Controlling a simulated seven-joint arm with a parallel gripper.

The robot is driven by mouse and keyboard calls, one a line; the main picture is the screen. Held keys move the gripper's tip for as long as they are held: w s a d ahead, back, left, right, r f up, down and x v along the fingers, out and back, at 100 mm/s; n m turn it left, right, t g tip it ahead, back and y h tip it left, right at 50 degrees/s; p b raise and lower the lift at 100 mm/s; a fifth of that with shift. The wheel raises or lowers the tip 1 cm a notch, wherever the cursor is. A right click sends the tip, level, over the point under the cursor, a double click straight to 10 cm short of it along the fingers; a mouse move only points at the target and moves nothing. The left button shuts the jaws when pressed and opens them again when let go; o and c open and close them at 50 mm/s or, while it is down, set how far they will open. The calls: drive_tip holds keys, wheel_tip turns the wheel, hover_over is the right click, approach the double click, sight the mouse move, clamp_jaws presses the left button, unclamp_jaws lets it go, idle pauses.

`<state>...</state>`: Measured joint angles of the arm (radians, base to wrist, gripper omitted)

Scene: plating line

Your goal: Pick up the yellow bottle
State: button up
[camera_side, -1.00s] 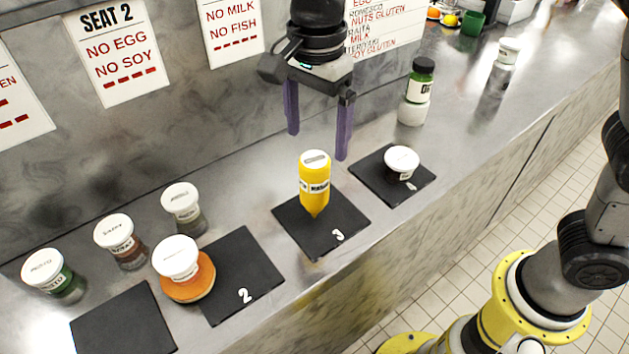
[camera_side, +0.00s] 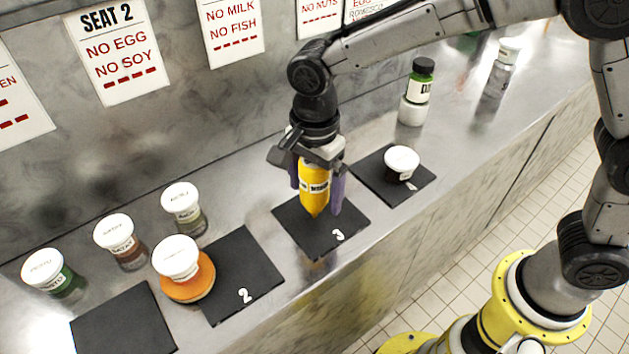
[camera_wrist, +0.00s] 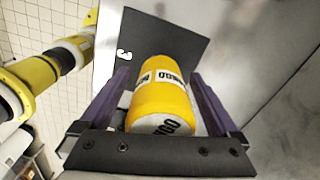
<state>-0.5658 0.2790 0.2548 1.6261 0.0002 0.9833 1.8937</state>
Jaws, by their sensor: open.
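My gripper (camera_side: 316,199) is lowered over the bottle with a purple finger on each side. The gripper (camera_wrist: 160,88) is open in the wrist view, with a visible gap beside the bottle.
A white-lidded jar (camera_side: 401,162) sits on the mat to the right. Mat 2 (camera_side: 245,270) lies left, beside a white-lidded jar (camera_side: 176,257) on an orange lid. More jars stand at far left.

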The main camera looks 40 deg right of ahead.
drive_tip(key=c, duration=1)
drive_tip(key=shift+r, duration=0.1)
